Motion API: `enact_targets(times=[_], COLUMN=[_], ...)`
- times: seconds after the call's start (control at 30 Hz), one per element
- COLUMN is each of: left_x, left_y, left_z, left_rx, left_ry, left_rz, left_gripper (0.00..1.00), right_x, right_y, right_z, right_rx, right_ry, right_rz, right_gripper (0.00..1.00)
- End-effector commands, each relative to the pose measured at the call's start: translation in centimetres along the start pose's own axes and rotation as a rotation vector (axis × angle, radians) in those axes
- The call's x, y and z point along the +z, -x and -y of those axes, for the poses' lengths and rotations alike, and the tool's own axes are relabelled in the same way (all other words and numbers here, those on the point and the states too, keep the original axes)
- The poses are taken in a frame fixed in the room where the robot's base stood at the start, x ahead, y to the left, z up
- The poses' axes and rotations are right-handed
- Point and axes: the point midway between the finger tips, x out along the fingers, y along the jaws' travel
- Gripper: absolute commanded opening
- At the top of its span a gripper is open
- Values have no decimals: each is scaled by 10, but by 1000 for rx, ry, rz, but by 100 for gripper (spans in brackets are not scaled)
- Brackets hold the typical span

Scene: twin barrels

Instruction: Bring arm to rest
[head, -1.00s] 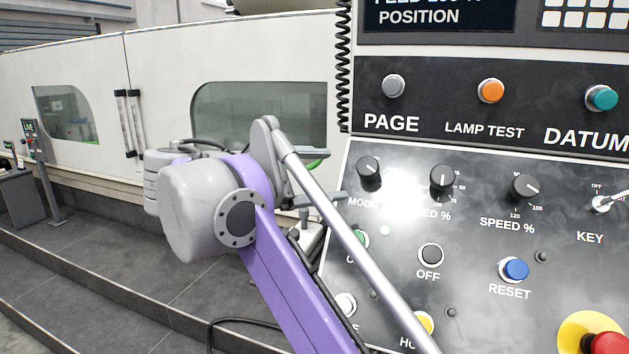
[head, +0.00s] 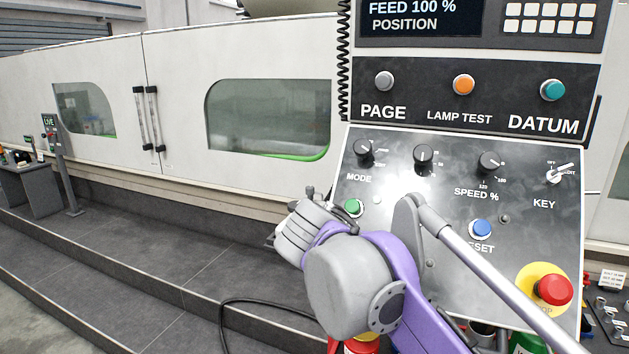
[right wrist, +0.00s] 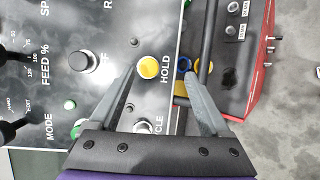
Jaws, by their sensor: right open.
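My right arm (head: 358,276), purple and grey, comes in from the bottom right of the head view, in front of the control panel's lower part. Its gripper is mostly hidden there behind the wrist. In the right wrist view the right gripper (right wrist: 160,76) is open, its two grey fingers apart with nothing held between them. The yellow HOLD button (right wrist: 148,68) shows between the fingers; I cannot tell the distance to it. The control panel (head: 530,240) stands upright at the right of the head view. My left gripper is not in view.
The panel carries a green button (head: 353,208), a blue RESET button (head: 481,229), a red emergency stop (head: 553,289) and a key switch (head: 556,174). A tray (right wrist: 231,57) lies beside the panel.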

Motion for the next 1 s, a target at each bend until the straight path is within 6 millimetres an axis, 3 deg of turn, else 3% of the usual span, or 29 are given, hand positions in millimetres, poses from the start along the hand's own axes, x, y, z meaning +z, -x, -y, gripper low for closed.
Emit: enact_targets(times=[0.03,0.1,0.2,0.4,0.5,0.6,0.7,1.0], left_x=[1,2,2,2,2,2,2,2], left_y=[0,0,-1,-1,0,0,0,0], left_z=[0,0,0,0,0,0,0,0], left_rx=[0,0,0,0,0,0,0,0], left_ry=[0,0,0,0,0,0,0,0], left_rz=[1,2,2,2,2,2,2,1], left_gripper=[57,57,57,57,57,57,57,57], right_x=[14,25,38,52,53,53,53,52], right_y=[-24,-51,-82,-124,-135,-141,-144,-143], right_z=[30,73,134,248,288,311,321,322], right_rx=[-67,-163,-285,-486,-553,-593,-611,-614], right_ry=[-85,-222,-423,-846,-1015,-1122,-1169,-1174], right_rz=[-29,-83,-150,-263,-303,-329,-340,-343], right_gripper=[81,81,81,81,81,81,81,81])
